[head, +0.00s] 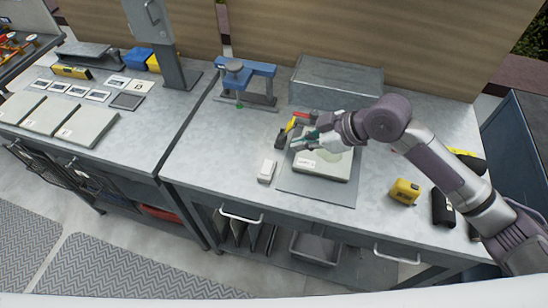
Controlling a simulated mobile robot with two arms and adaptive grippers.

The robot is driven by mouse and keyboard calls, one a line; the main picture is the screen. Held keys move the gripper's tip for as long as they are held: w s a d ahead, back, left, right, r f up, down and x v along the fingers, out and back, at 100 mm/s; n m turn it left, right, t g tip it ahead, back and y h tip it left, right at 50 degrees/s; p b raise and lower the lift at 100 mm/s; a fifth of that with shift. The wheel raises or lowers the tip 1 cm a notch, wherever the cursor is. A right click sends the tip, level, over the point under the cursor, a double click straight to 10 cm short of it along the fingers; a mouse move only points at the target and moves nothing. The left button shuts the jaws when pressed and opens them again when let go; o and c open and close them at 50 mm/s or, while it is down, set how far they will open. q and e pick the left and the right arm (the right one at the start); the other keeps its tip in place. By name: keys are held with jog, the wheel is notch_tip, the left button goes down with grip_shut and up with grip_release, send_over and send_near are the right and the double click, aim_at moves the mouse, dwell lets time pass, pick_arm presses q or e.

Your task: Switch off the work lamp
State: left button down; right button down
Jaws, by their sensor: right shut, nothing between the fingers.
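I cannot tell for certain which thing is the work lamp, and no lamp switch can be made out. My right gripper (302,143) comes in from the right and is shut, with nothing in its fingers. It is over the far left part of a pale labelled block (322,168) on a grey mat (318,191). A small yellow and black item (287,131) with a red part beyond it lies just past the fingertips. Whether the fingertips touch anything is unclear. A pale yellowish patch shows on the block's top, partly behind the gripper. My left gripper is out of view.
A small white box (267,171) stands left of the mat. A blue fixture (247,76) and a grey metal box (336,84) are at the back. A yellow box (404,191) and a black item (443,208) lie at right. The bench's front left is clear.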

jog(key=shift+f, duration=0.1)
jog(key=p, duration=0.3)
send_over(265, 162)
jog(key=s+d, duration=0.2)
jog(key=f, duration=0.7)
jog(key=shift+w+f, duration=0.1)
jog(key=shift+w, duration=0.1)
notch_tip(265, 162, down, 2)
jog(key=shift+w+d+f, duration=0.1)
jog(key=shift+d+f, duration=0.05)
jog(key=shift+f, duration=0.05)
jog(key=shift+w+f, duration=0.1)
jog(key=shift+f, duration=0.55)
